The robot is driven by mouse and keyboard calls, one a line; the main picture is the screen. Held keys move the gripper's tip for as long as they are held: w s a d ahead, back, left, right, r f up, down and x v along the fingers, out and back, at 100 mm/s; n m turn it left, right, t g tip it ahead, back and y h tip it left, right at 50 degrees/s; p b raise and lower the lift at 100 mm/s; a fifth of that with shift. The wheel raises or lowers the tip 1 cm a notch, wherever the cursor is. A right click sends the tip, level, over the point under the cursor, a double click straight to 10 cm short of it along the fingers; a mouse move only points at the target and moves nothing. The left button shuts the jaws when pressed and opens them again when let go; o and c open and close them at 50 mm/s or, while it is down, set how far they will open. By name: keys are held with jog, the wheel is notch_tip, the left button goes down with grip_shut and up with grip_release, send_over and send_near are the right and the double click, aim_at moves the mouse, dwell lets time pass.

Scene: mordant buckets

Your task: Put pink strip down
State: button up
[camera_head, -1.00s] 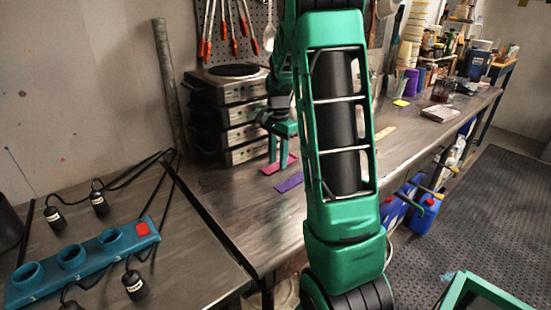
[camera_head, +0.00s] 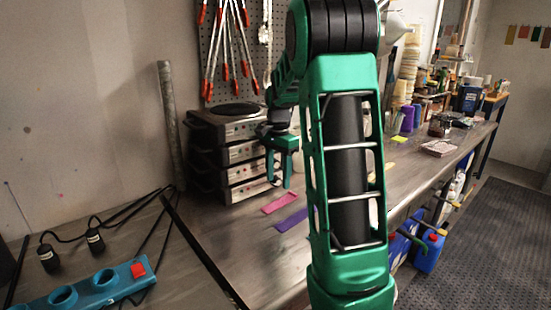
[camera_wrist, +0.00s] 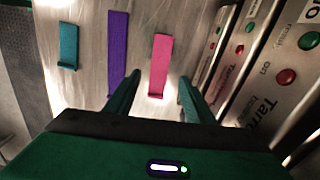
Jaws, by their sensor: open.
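The pink strip (camera_head: 281,202) lies flat on the grey workbench (camera_head: 228,222), in front of the stacked hotplates. It also shows in the wrist view (camera_wrist: 160,65), where its near end lies between and beyond my fingertips. My gripper (camera_head: 279,182) is open and empty, raised above the bench and apart from the strip. Its two green fingers (camera_wrist: 160,85) show spread in the wrist view. A purple strip (camera_head: 292,220) lies beside the pink one, and a teal strip (camera_wrist: 68,46) lies beyond the purple one in the wrist view.
Stacked hotplates (camera_head: 232,150) stand close to my gripper, at the back of the bench. A yellow piece (camera_head: 395,167) lies farther along the bench. My arm hides part of the bench.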

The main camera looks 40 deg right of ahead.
jog(key=shift+r, duration=3.85)
jog(key=s+a+f+n, duration=0.2)
jog(key=s+a+n, duration=0.3)
jog(key=s+a, duration=0.4)
jog(key=s, duration=0.5)
jog(key=shift+s+f+n, duration=0.3)
jog(key=shift+f+n, duration=0.05)
jog(key=shift+n, duration=0.05)
jog(key=shift+o, duration=0.5)
jog(key=s+a+f+n, duration=0.2)
jog(key=s+a+f, duration=0.1)
jog(key=s, duration=0.4)
jog(key=s+a+f+n, duration=0.3)
jog(key=s+f, duration=0.1)
jog(key=s, duration=0.2)
jog(key=shift+s+a+n, duration=0.15)
jog(key=shift+s+n, duration=0.15)
jog(key=shift+s, duration=0.05)
notch_tip(320, 180, up, 4)
jog(key=m+y, duration=0.5)
jog(key=m, duration=0.6)
send_over(293, 193)
jog(key=d, duration=0.5)
jog(key=shift+h, duration=0.3)
jog(key=x, duration=1)
jog(key=shift+w+a+f, duration=0.15)
jog(key=shift+a+f, duration=0.15)
jog(key=c, duration=1.2)
